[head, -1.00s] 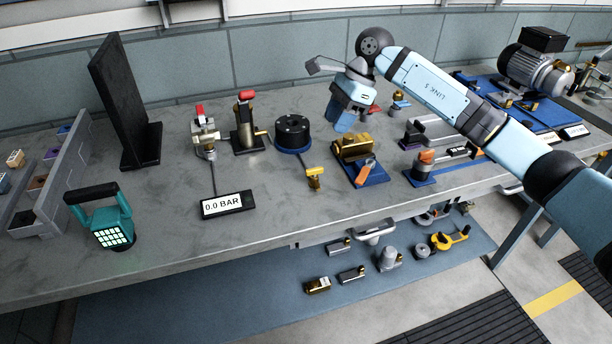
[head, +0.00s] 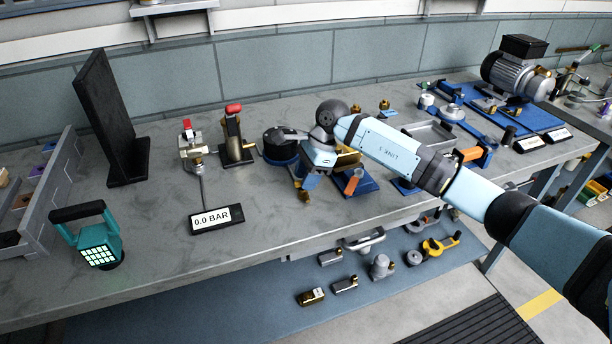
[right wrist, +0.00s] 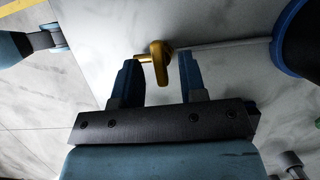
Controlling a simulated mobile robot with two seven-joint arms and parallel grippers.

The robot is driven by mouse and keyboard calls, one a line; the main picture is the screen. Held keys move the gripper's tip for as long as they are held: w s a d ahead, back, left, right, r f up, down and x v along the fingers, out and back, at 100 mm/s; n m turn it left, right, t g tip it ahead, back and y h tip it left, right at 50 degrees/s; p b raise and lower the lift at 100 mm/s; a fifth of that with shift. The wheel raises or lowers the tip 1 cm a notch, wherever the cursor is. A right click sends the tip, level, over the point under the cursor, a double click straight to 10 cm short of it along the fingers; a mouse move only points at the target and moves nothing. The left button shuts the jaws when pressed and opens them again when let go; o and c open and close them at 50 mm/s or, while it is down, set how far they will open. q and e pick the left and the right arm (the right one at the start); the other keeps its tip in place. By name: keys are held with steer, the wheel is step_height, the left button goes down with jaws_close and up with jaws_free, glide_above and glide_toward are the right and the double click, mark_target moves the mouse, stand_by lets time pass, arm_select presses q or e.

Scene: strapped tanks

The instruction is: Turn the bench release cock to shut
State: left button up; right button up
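The brass release cock (head: 306,196) is on the bench near its front edge, mostly hidden behind my right gripper in the head view. In the right wrist view the brass cock (right wrist: 160,62) shows its lever standing between the two blue fingertips. My right gripper (head: 307,184) points down over the cock. It also shows in the right wrist view (right wrist: 158,75), where its fingers are open with a gap visible on each side of the lever. My left gripper is not in view.
A black round unit on a blue base (head: 281,147) stands just behind my gripper. A brass block on a blue plate (head: 356,183), with an orange handle, is close on the right. The 0.0 BAR display (head: 217,218) lies left. Bare bench lies between display and cock.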

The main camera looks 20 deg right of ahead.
steer(key=shift+f, duration=0.1)
steer(key=c, duration=0.6)
jaws_close()
